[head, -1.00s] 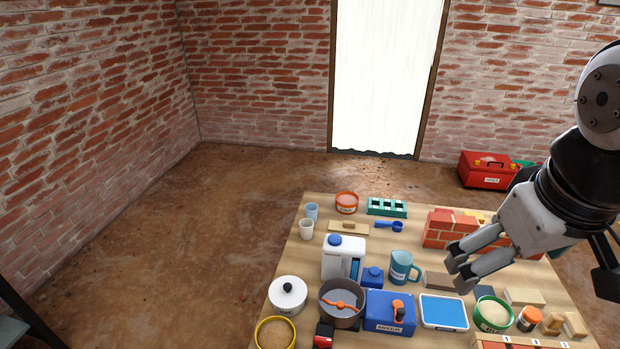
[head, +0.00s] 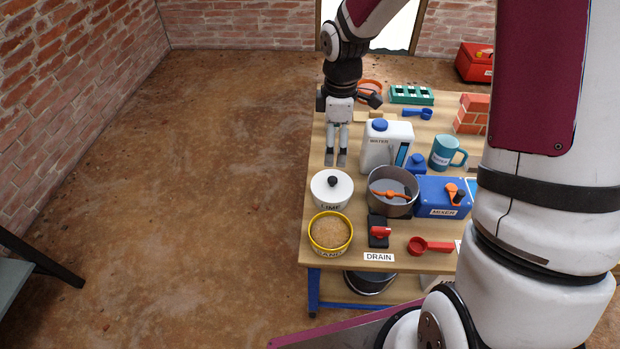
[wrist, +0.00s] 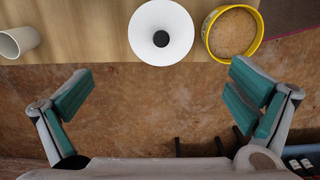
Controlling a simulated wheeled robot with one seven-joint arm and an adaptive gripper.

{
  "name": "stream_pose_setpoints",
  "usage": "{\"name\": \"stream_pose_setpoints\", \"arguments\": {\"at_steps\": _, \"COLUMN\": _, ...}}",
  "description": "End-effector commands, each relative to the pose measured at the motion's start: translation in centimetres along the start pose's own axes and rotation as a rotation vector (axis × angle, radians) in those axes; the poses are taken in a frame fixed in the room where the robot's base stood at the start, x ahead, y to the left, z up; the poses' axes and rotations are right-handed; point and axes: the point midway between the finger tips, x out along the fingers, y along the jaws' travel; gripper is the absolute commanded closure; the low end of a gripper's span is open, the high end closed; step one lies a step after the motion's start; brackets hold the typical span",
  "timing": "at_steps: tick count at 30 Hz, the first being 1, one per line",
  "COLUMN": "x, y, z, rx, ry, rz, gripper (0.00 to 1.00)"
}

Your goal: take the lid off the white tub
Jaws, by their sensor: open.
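The white tub (head: 333,204), labelled LIME, stands near the left edge of the table. Its white lid (head: 332,186) with a black knob (head: 332,181) is on top. The lid also shows from above in the wrist view (wrist: 145,45), with its knob (wrist: 160,39) near its middle. My gripper (head: 336,163) points down behind the tub in the head view, apart from the lid. In the wrist view my gripper (wrist: 158,100) is open with nothing between its fingers, and the lid lies beyond the fingertips.
A yellow-rimmed sand tub (head: 330,248) stands in front of the white tub. The mixer bowl (head: 372,203) is close on its right, with the water container (head: 402,146) behind. A pale cup (wrist: 20,41) shows in the wrist view. Left of the table (head: 306,228) is open floor.

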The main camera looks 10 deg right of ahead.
Motion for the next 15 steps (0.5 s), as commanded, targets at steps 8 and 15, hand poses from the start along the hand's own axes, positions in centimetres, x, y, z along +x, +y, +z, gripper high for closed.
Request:
{"name": "stream_pose_setpoints", "arguments": {"at_steps": 8, "x": 4.3, "y": 0.0, "z": 0.0, "rx": -0.007, "ry": 0.0, "rz": -0.007, "gripper": 0.0}}
{"name": "stream_pose_setpoints", "arguments": {"at_steps": 15, "x": 8.0, "y": 0.0, "z": 0.0, "rx": -0.005, "ry": 0.001, "rz": -0.004, "gripper": 0.0}}
